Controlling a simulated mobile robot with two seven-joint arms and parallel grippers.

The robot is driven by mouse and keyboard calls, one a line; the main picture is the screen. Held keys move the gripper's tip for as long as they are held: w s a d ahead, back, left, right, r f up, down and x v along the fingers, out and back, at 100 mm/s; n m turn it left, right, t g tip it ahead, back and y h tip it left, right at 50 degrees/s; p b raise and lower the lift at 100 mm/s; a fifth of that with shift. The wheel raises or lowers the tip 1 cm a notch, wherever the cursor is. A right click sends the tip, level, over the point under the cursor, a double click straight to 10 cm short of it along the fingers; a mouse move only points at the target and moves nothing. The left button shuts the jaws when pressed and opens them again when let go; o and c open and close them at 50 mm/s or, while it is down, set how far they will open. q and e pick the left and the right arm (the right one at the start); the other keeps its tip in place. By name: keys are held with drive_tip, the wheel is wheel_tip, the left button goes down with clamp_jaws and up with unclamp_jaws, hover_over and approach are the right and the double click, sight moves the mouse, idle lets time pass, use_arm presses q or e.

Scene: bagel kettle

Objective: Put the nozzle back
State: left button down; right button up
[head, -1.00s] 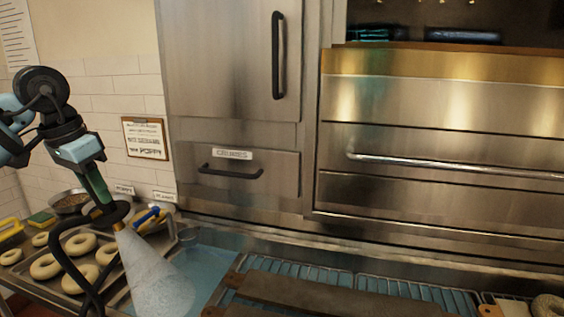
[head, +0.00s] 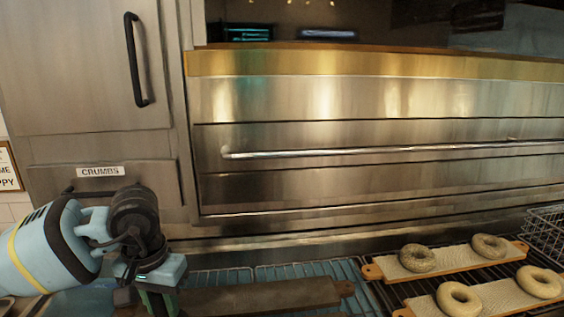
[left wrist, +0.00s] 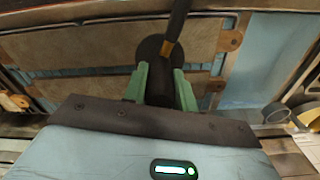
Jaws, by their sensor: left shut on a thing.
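My left gripper (head: 155,298) is low at the left in the head view, in front of the crumbs drawer, with its fingertips cut off by the bottom edge. In the left wrist view its green fingers (left wrist: 161,88) are closed on the nozzle (left wrist: 168,48), which shows as a dark body with a brass-coloured part and a black hose. The nozzle is out of sight in the head view. It is held above the racks and boards. No spray shows now. The nozzle's holder cannot be made out. My right gripper is not in view.
A bare brown board (head: 250,297) lies on the wire rack below. Boards with bagels (head: 459,298) lie at the right, beside a wire basket (head: 548,232). The steel oven front (head: 360,185) closes off the back. A grey ring-shaped thing (left wrist: 304,114) shows in the left wrist view.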

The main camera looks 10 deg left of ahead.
use_arm(q)
drive_tip(key=d+f, duration=0.2)
drive_tip(key=d, duration=0.5)
drive_tip(key=shift+s+d, duration=0.15)
drive_tip(key=shift+s, duration=0.2)
drive_tip(key=shift+f, duration=0.1)
